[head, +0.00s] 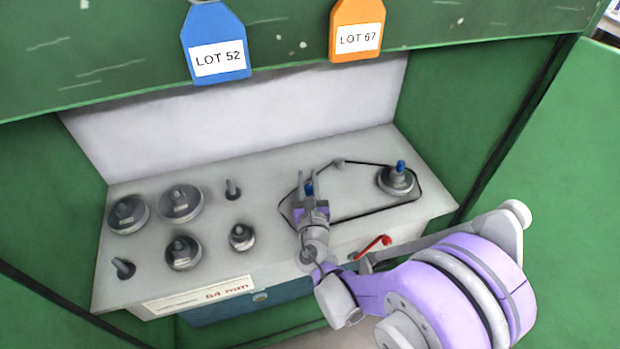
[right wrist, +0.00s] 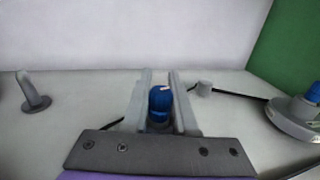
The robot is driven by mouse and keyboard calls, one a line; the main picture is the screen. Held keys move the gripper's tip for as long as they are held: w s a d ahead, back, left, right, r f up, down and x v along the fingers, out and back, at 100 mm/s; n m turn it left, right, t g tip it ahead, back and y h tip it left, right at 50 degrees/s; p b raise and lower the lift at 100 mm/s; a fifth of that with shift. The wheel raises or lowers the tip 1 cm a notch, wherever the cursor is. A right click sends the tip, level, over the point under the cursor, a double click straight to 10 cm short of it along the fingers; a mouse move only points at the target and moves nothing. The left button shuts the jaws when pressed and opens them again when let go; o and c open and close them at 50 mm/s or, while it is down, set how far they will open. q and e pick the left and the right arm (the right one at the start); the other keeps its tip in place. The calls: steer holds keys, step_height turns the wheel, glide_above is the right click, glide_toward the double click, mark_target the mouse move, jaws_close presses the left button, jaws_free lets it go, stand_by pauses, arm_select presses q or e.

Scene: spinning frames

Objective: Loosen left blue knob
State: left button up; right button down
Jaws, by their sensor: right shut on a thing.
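The left blue knob (head: 309,188) stands on the grey panel (head: 270,185), partly hidden by my right gripper (head: 307,177). In the right wrist view the same blue knob (right wrist: 160,100) sits upright between the two grey fingers of my right gripper (right wrist: 160,82), which is shut on it. The pulley under this knob is mostly hidden by the gripper. A second blue knob (head: 401,166) tops a grey pulley (head: 396,181) to the right; this knob also shows at the right edge of the right wrist view (right wrist: 313,93). My left gripper is not in view.
A black belt (head: 375,211) loops around the right pulley and past a small peg (head: 338,162). Several grey pulleys (head: 181,203) and pegs stand at left. A red lever (head: 373,246) is on the front face. Green walls flank the recess; blue (head: 215,40) and orange (head: 357,28) tags hang above.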

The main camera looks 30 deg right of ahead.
steer(key=c, duration=0.7)
jaws_free()
steer(key=v, duration=1.1)
